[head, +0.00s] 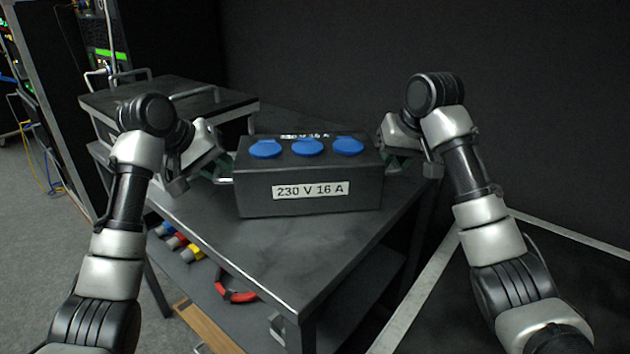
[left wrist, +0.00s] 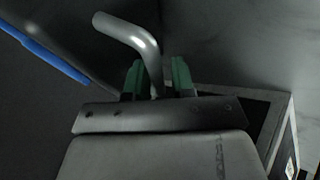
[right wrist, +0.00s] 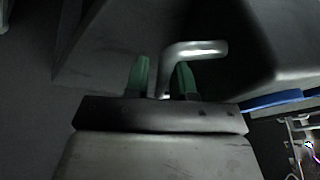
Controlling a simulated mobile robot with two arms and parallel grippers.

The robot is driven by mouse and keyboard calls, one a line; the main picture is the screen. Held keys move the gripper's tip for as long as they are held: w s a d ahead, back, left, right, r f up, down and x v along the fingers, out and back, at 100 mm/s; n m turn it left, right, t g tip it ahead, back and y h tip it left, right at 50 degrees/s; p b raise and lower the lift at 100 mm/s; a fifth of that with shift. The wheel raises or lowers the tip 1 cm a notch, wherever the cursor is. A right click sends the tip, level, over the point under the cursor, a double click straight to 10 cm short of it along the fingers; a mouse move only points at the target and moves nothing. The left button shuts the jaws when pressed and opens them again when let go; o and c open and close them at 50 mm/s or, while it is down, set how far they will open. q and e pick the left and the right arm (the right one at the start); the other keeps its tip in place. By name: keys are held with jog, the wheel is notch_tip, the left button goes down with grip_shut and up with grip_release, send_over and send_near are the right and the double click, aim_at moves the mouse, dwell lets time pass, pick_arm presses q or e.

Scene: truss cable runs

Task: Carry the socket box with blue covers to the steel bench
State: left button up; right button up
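The socket box (head: 310,204) is dark grey with three blue covers (head: 307,147) on top and a "230 V 16 A" label in front. It is upright over a dark grey bench (head: 250,255); I cannot tell whether it rests on the top or hangs just above it. My left gripper (head: 222,166) is at its left end, with green fingers (left wrist: 158,78) closed on either side of a bent metal handle (left wrist: 138,38). My right gripper (head: 392,163) is at its right end, with its fingers (right wrist: 166,78) likewise around the other handle (right wrist: 200,48).
A dark case (head: 170,97) with metal handles stands at the bench's back left. Below, a shelf holds coloured connectors (head: 180,242) and a red-black ring (head: 235,290). A black surface with a pale edge (head: 425,285) lies at the right. Racks stand far left.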

pick_arm(q)
jog(key=shift+o, duration=1)
jog(key=shift+r, duration=0.1)
pick_arm(e)
jog(key=shift+o, duration=1)
jog(key=shift+a+r, duration=0.1)
jog(key=shift+r, duration=0.05)
pick_arm(q)
jog(key=v, duration=1.2)
pick_arm(e)
jog(key=v, duration=1.2)
